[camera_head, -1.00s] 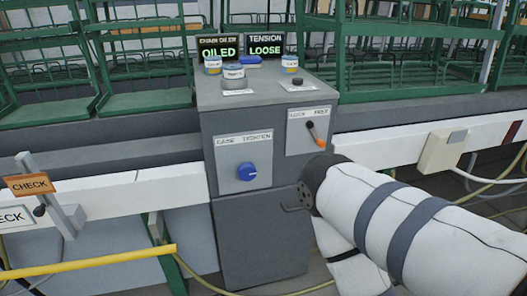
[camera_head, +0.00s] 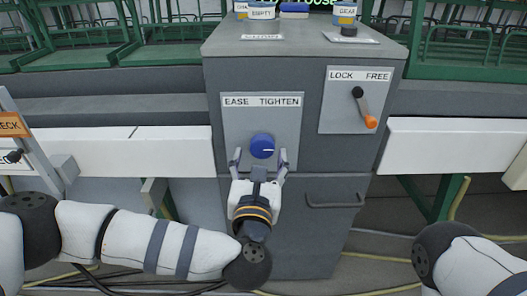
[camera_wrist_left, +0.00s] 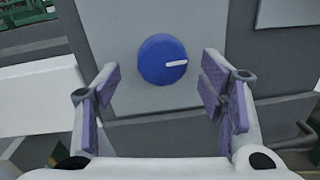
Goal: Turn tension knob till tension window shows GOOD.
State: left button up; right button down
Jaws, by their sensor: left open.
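The blue tension knob (camera_head: 262,146) is on the EASE TIGHTEN plate (camera_head: 283,118) of the grey cabinet. Its white mark points right, also in the wrist view (camera_wrist_left: 163,60). My left gripper (camera_head: 260,157) is open, with its fingers on both sides of the knob's lower part in the head view. In the wrist view, gaps show between the knob and both fingers (camera_wrist_left: 158,82). The tension window (camera_head: 318,3) is cut off by the top edge; green letters of LOOSE show. My right gripper is out of view.
A LOCK FREE lever (camera_head: 364,108) with an orange end tilts down right, right of the knob. A cabinet handle (camera_head: 335,201) is below it. Small containers (camera_head: 343,14) stand on the cabinet top. White rails (camera_head: 458,147) flank the cabinet.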

aim_at(261, 150)
pick_arm(q)
jog(key=shift+w+d, duration=0.15)
jog(key=shift+w, duration=1.4)
jog(key=shift+c, duration=0.6)
jog(key=c, duration=1)
jog(key=shift+c, duration=0.2)
jog(key=shift+r+m, duration=0.1)
jog(key=shift+m, duration=0.3)
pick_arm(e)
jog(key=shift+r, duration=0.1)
pick_arm(q)
jog(key=m+p, duration=0.1)
jog(key=m, duration=0.2)
jog(key=shift+r+m+p, duration=0.1)
jog(key=shift+m+p, duration=0.2)
jog(key=shift+p, duration=0.1)
jog(key=shift+m+p, duration=0.7)
jog(key=shift+m, duration=1)
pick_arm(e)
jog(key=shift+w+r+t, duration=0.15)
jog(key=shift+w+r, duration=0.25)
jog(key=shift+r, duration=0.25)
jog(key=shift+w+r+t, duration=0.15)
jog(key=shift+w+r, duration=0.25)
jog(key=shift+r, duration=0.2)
pick_arm(q)
jog(key=shift+g, duration=0.3)
